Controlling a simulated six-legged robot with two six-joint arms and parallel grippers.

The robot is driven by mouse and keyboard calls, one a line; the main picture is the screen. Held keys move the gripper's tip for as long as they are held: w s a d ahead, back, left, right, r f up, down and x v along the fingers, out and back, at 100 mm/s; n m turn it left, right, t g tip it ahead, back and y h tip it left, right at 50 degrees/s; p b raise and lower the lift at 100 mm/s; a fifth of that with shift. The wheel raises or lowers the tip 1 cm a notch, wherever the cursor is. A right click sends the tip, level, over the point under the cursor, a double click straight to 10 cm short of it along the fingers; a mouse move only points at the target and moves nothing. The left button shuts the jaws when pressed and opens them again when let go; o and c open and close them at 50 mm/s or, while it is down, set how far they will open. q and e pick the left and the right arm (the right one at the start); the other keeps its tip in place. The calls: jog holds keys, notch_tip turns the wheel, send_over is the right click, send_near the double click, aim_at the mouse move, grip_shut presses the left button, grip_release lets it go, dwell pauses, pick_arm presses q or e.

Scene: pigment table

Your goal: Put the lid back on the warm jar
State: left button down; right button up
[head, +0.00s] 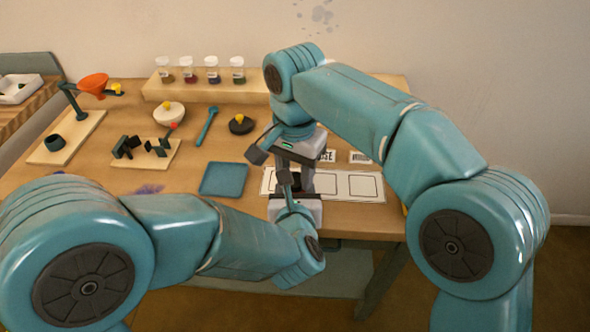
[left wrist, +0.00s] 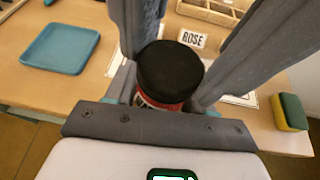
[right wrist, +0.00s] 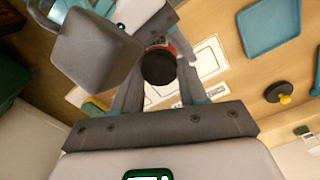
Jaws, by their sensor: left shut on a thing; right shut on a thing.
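The warm jar (left wrist: 160,103) shows in the left wrist view, with reddish contents and a pale label. My left gripper (head: 297,191) is shut on its body. A round black lid (left wrist: 170,68) covers the jar's mouth in that view. The right wrist view shows the lid (right wrist: 158,67) between the fingers of my right gripper (head: 285,168), which is shut on it. A red bit of the jar (right wrist: 181,46) shows beyond the lid. Whether the lid is seated or just above the rim cannot be told. In the head view, the grippers largely hide jar and lid.
A blue tray (head: 223,180) lies left of the grippers, and a white card with outlined boxes (head: 340,186) lies under and right of them. A black lid with a yellow knob (head: 240,124) lies behind. Several small jars (head: 212,70) stand on a rear rack. A sponge (left wrist: 291,112) lies near the edge.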

jog(key=shift+f, duration=0.25)
jog(key=o, duration=1)
jog(key=shift+r, duration=0.1)
jog(key=shift+s+r, duration=0.1)
jog(key=shift+r, duration=0.05)
jog(key=shift+r, duration=2.25)
jog(key=shift+c, duration=0.5)
